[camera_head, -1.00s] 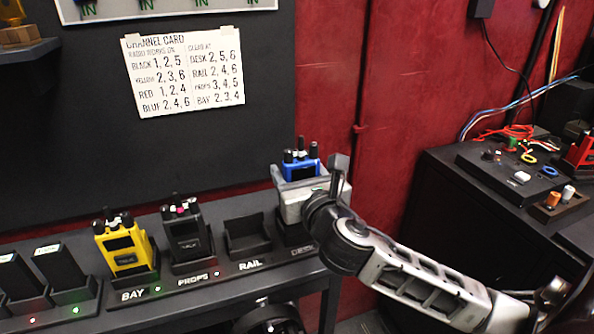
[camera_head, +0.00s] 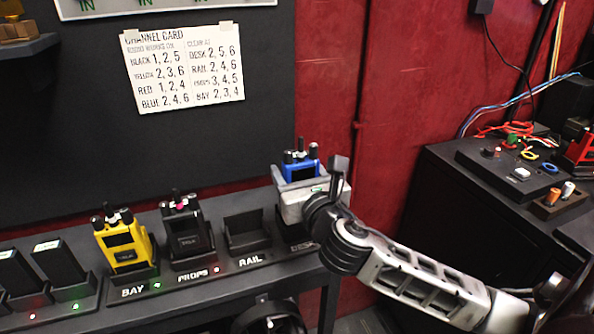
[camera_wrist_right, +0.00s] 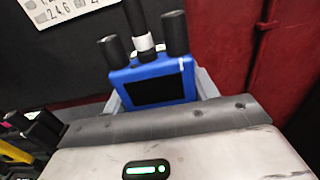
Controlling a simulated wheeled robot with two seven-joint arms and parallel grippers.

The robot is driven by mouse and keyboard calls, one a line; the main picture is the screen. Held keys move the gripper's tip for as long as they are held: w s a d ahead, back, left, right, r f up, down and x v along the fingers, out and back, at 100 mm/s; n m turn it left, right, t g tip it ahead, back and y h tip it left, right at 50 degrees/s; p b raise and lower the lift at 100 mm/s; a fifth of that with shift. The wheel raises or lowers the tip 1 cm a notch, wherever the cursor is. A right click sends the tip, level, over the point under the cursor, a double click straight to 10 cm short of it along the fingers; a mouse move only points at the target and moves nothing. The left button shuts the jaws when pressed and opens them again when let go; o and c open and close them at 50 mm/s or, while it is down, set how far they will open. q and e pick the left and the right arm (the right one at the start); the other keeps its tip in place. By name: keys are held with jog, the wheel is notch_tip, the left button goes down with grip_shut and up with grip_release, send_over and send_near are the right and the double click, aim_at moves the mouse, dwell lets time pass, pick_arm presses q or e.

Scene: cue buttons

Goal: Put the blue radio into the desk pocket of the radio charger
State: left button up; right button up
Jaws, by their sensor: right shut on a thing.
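The blue radio (camera_head: 299,171) is upright, with its black antenna and knobs on top. My right gripper (camera_head: 297,194) is shut on it, and the radio also shows between the fingers in the right wrist view (camera_wrist_right: 153,85). The radio charger (camera_head: 196,283) is a dark rack with labelled pockets. The desk pocket (camera_head: 296,236) is at its right end, directly below my gripper. The gripper hides the radio's lower part and most of this pocket, so I cannot tell how deep the radio sits. My left gripper is not in view.
A yellow radio (camera_head: 124,243) stands in the bay pocket and a black radio (camera_head: 186,229) in the props pocket. The rail pocket (camera_head: 247,234) is empty. A channel card (camera_head: 183,68) hangs on the wall behind. A black cabinet (camera_head: 490,200) stands to the right.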

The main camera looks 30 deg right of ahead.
jog(key=shift+f+b, duration=0.85)
jog(key=shift+f, duration=0.4)
jog(key=shift+f+b, duration=0.8)
jog(key=shift+f, duration=0.4)
jog(key=o, duration=1.2)
jog(key=shift+c, duration=0.2)
jog(key=shift+f, duration=0.1)
